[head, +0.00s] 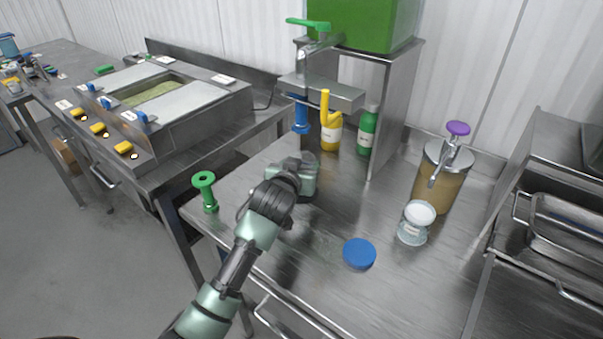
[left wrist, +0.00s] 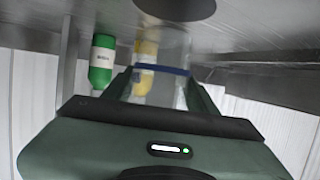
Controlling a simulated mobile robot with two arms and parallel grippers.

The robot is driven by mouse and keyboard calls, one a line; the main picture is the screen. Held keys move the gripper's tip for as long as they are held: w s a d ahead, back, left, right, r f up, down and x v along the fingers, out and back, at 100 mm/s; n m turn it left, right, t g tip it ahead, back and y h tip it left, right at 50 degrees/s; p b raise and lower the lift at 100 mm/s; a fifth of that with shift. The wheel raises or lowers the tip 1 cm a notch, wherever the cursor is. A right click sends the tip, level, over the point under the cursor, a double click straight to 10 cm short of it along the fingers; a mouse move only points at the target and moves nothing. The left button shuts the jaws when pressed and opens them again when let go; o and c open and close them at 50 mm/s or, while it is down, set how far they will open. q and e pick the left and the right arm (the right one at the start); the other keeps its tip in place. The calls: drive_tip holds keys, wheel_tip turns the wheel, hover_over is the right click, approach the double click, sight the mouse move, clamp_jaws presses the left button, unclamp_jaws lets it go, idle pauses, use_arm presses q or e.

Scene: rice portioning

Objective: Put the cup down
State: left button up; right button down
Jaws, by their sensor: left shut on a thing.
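A clear cup (left wrist: 172,92) with a blue line around it is between the fingers of my left gripper (left wrist: 160,90) in the left wrist view. In the head view my left gripper (head: 303,172) is over the steel table, in front of the steel stand with the green tank, and mostly hides the cup. The gripper is shut on the cup. I cannot tell whether the cup's base touches the table. My right gripper is not in view.
A yellow bottle (head: 331,133) and green bottle (head: 368,133) stand just behind. A green-topped holder (head: 205,192) is left, a blue lid (head: 359,254) in front.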

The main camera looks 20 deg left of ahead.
use_arm(q)
drive_tip(key=shift+f, duration=1.5)
drive_tip(key=shift+f, duration=0.15)
drive_tip(key=o, duration=1.5)
drive_tip(key=shift+s+r, duration=0.15)
drive_tip(key=shift+r, duration=0.1)
drive_tip(key=v, duration=1.2)
